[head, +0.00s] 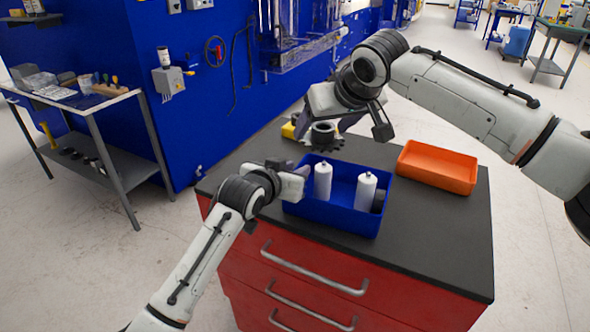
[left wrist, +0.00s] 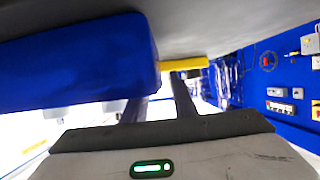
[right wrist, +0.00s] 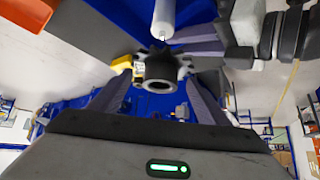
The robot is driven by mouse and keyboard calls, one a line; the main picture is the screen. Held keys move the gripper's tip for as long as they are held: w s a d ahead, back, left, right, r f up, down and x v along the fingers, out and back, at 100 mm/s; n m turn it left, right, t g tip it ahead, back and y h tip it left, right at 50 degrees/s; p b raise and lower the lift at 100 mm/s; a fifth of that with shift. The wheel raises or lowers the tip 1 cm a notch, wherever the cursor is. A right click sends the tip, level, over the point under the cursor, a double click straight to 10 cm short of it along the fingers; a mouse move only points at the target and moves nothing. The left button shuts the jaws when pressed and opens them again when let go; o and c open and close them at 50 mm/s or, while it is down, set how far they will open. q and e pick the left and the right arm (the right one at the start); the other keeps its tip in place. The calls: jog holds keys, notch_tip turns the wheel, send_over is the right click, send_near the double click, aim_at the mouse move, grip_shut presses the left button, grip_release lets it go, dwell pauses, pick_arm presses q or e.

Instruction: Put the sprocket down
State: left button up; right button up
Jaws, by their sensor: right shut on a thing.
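The sprocket (head: 323,134) is a dark grey toothed ring with a raised round hub. My right gripper (right wrist: 160,85) is shut on it, with one finger on each side. The sprocket (right wrist: 160,72) is above the far left part of the dark bench top, behind the blue bin; the gap beneath it is hard to judge. My left gripper (head: 298,178) is at the left side of the blue bin (head: 333,217). In the left wrist view its fingers (left wrist: 160,98) stand apart with no object visible between them, and the bin (left wrist: 80,62) partly hides one finger.
The blue bin holds two white bottles (head: 323,181) (head: 366,192) and a dark cylindrical thing (head: 379,200). An orange tray (head: 437,167), empty, sits to the right. A yellow thing (head: 289,130) lies near the sprocket. The bench top (head: 440,238) is clear in front of the tray.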

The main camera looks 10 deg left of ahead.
jog(key=shift+r, duration=0.1)
pick_arm(q)
grip_shut()
pick_arm(e)
notch_tip(320, 180, up, 5)
jog(key=m+h, duration=0.3)
jog(key=m, duration=0.1)
send_over(337, 144)
jog(key=w, duration=0.1)
jog(key=shift+t, duration=0.6)
jog(key=shift+a+f, duration=0.1)
jog(key=shift+f, duration=4.5)
